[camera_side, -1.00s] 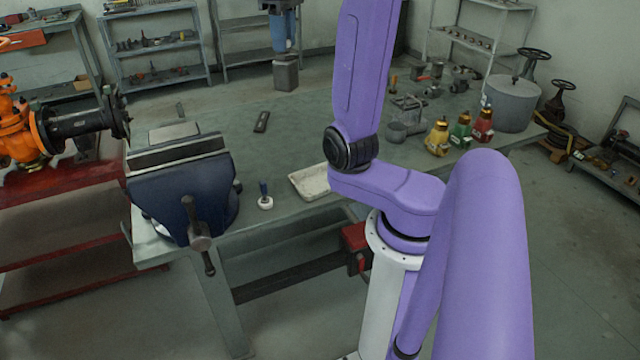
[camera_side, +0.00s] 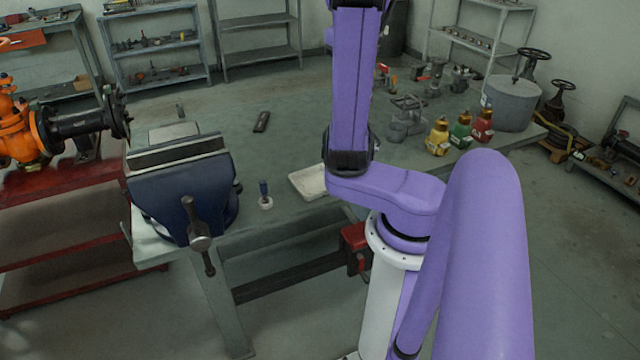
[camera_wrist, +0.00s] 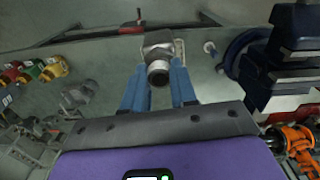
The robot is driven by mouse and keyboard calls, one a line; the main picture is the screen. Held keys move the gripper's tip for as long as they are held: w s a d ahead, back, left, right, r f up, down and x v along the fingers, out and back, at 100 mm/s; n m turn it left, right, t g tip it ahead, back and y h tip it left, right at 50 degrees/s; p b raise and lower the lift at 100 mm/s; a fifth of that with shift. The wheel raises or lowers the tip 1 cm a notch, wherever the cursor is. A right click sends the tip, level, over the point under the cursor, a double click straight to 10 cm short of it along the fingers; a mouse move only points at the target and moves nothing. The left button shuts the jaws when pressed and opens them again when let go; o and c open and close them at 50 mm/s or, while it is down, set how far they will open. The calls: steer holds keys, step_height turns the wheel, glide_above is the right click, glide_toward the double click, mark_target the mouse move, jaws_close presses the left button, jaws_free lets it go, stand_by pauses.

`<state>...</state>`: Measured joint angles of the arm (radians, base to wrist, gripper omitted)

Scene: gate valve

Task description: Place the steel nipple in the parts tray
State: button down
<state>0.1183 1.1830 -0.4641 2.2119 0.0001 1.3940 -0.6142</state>
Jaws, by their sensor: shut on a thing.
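The steel nipple (camera_wrist: 159,66) is a grey metal piece with a round open end facing the wrist camera. It sits between the two blue fingers of my gripper (camera_wrist: 160,72), which is shut on it. The parts tray (camera_side: 309,182) is a shallow pale tray at the bench's front edge, partly covered by my arm in the side view. In the wrist view a pale edge of the tray (camera_wrist: 180,46) shows just behind the nipple, which hides most of it. The height of the nipple above the tray is unclear. My gripper and the nipple are hidden in the side view.
A blue bench vise (camera_side: 180,185) stands left of the tray. A small blue-handled tool on a white round base (camera_side: 265,195) stands between them. Yellow, green and red bottles (camera_side: 462,132) and a grey pot (camera_side: 511,102) stand at right. A dark flat object (camera_side: 261,122) lies on the bench.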

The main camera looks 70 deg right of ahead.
step_height(320, 180, down, 12)
steer(key=shift+r, duration=0.15)
steer(key=w+d+f, duration=0.9)
steer(key=w+f, duration=0.1)
steer(key=f, duration=0.3)
steer(key=shift+d, duration=0.4)
stand_by(0.5)
steer(key=shift+f, duration=0.15)
steer(key=c, duration=0.9)
jaws_free()
